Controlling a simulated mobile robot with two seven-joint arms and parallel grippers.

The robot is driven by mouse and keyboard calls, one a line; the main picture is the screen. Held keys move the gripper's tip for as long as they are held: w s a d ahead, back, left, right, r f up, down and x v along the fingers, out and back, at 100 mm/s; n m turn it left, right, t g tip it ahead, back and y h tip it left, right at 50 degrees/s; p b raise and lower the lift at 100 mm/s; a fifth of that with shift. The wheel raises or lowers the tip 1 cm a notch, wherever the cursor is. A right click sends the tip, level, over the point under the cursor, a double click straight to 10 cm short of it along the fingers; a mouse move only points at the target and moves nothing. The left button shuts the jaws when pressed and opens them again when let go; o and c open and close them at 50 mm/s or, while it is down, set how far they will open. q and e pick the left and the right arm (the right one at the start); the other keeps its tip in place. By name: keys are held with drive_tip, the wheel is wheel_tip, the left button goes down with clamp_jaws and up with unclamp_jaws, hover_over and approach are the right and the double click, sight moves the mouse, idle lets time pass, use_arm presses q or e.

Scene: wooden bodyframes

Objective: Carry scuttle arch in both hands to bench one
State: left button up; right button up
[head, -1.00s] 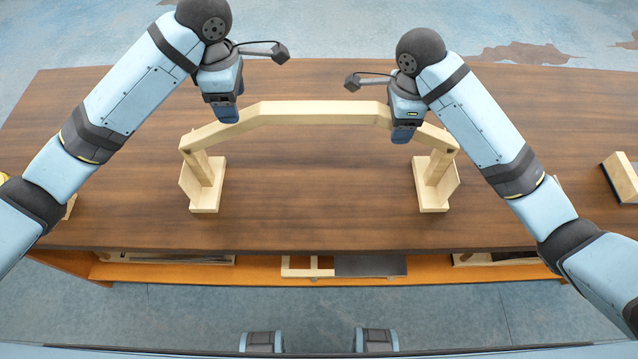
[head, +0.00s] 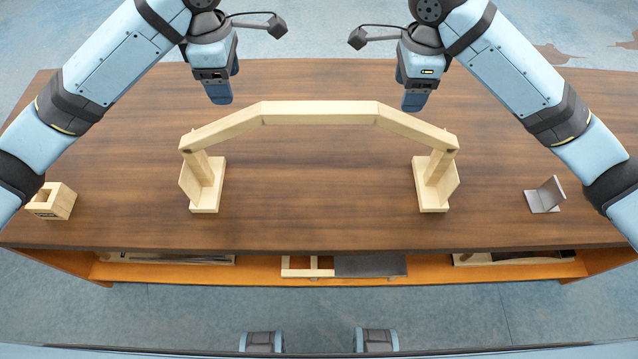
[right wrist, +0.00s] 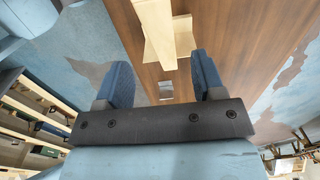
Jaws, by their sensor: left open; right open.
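The scuttle arch (head: 320,113) is a pale wooden arch with a flat top and two sloping ends. It stands upright on two wooden feet on the brown bench (head: 310,220). My left gripper (head: 220,97) is open and empty, behind and above the arch's left slope. My right gripper (head: 414,103) is open and empty, behind and above the arch's right slope. In the right wrist view the two blue fingers (right wrist: 160,82) stand apart, with part of the pale arch (right wrist: 158,30) beyond them. Neither gripper appears to touch the arch.
A small wooden box (head: 52,201) sits at the bench's left end. A grey metal angle bracket (head: 544,196) sits at the right. An orange lower shelf (head: 440,268) holds wooden frames and a dark panel (head: 370,266). The bench under the arch is clear.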

drive_tip(key=shift+r, duration=1.45)
